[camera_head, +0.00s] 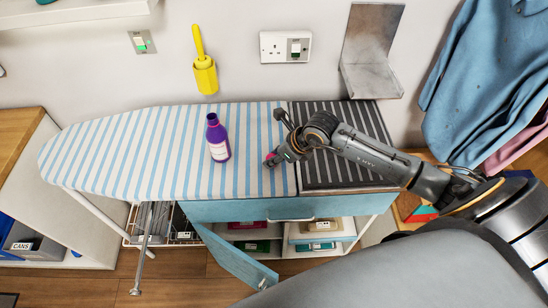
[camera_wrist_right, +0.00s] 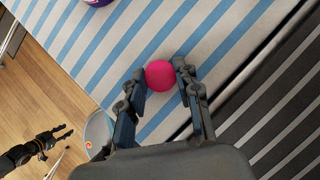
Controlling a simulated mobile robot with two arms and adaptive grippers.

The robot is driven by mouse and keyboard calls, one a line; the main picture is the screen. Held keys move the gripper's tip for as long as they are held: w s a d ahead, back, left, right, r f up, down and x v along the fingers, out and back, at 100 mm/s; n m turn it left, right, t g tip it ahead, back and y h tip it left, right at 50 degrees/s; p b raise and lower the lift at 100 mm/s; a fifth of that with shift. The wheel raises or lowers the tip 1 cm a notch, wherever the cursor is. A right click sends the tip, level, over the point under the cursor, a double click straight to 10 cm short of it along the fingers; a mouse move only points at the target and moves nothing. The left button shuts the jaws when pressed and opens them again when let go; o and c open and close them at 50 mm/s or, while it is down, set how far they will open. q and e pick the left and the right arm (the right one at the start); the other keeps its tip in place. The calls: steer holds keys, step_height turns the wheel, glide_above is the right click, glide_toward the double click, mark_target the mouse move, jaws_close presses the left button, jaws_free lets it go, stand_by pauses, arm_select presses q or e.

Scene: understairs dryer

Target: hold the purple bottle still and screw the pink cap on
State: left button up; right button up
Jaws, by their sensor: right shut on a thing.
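The purple bottle (camera_head: 217,139) with a white label stands upright on the blue-and-white striped ironing board. Its base edge shows at the top of the right wrist view (camera_wrist_right: 97,2). The pink cap (camera_wrist_right: 160,75) sits between the fingertips of my right gripper (camera_wrist_right: 161,82), which is shut on it. In the head view my right gripper (camera_head: 277,157) and the cap (camera_head: 270,156) are right of the bottle, apart from it, over the board. I cannot tell whether the cap touches the cloth. My left gripper (camera_wrist_right: 64,138) is low at the left in the wrist view, open and empty, away from the bottle.
The ironing board (camera_head: 120,150) is clear around the bottle. A dark striped panel (camera_head: 340,165) lies to the right under my right arm. A yellow brush in its holder (camera_head: 205,77) and a metal bracket (camera_head: 371,50) are on the wall. A blue cabinet door (camera_head: 235,257) hangs open below.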

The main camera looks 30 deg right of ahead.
steer(key=shift+r, duration=0.35)
steer(key=s+d+r+b, duration=0.2)
steer(key=s+r, duration=0.4)
steer(key=s+d+r+b, duration=0.2)
steer(key=s+r, duration=0.3)
steer(key=s, duration=0.2)
steer(key=shift+d+r, duration=0.25)
steer(key=shift+r, duration=0.15)
steer(key=shift+s, duration=0.1)
